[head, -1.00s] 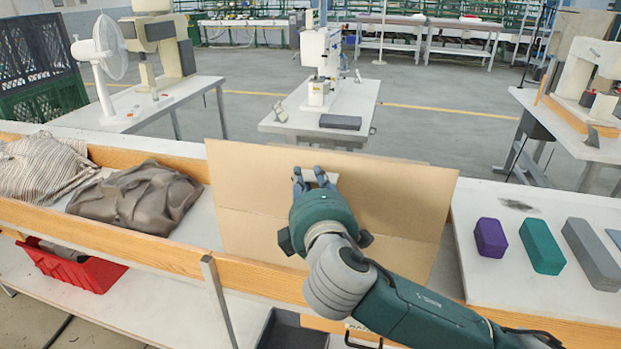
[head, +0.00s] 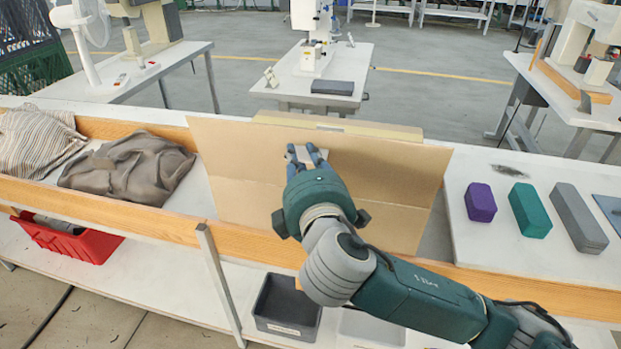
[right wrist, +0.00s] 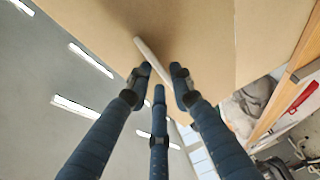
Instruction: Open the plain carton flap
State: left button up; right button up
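The plain carton flap (head: 240,150) is a wide, tan cardboard panel standing at a steep angle on the near side of the shelf. A pale tab (head: 302,153) sticks out from its upper middle. My right gripper (head: 304,155) is at this tab, with its fingers on both sides of it. In the right wrist view, the tab (right wrist: 140,45) runs between the dark fingertips (right wrist: 162,72), which look closed on it; the contact is small in view. The carton's top (head: 370,129) shows behind the flap's upper edge; its inside is hidden. My left gripper is not in view.
Purple (head: 480,202), teal (head: 530,210) and grey (head: 578,217) blocks stand on the white surface to the right. A brown cloth heap (head: 130,168) lies in the left compartment. A wooden rail (head: 150,213) runs along the front. A dark bin (head: 288,305) is below.

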jog(key=shift+d+p+v, duration=0.2)
jog(key=shift+p+v, duration=0.1)
jog(key=shift+v, duration=0.55)
jog(key=shift+d+p+v, duration=0.15)
jog(key=shift+p+v, duration=0.15)
jog(key=shift+v, duration=0.55)
jog(key=shift+p+v, duration=0.65)
jog(key=shift+v, duration=2.1)
jog(key=shift+a+f, duration=0.1)
jog(key=shift+a, duration=0.05)
notch_tip(320, 180, up, 10)
jog(key=shift+c, duration=0.3)
